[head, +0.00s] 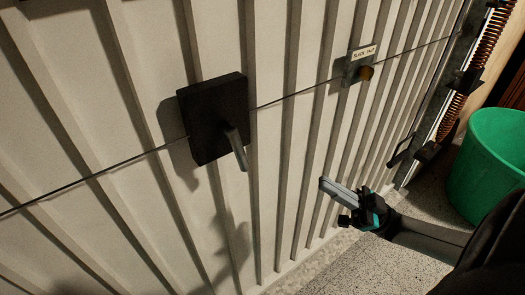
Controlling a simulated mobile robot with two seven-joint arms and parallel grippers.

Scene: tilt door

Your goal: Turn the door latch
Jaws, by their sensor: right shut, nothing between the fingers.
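The door latch is a black square box (210,118) on the ribbed white door (130,45), left of centre in the head view. Its grey handle (236,150) sticks out from the lower right of the box and points downward. Thin cables run from both sides of the box across the door. My right gripper (325,185) is shut and empty, to the lower right of the handle and clearly apart from it. Its fingers point left toward the door. My left gripper is not in view.
A small labelled lock plate (360,66) sits on the door at upper right. A green bucket (488,165) stands at the right by a vertical rail with a rusty spring (470,75). Speckled floor (345,270) is clear along the door's foot.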

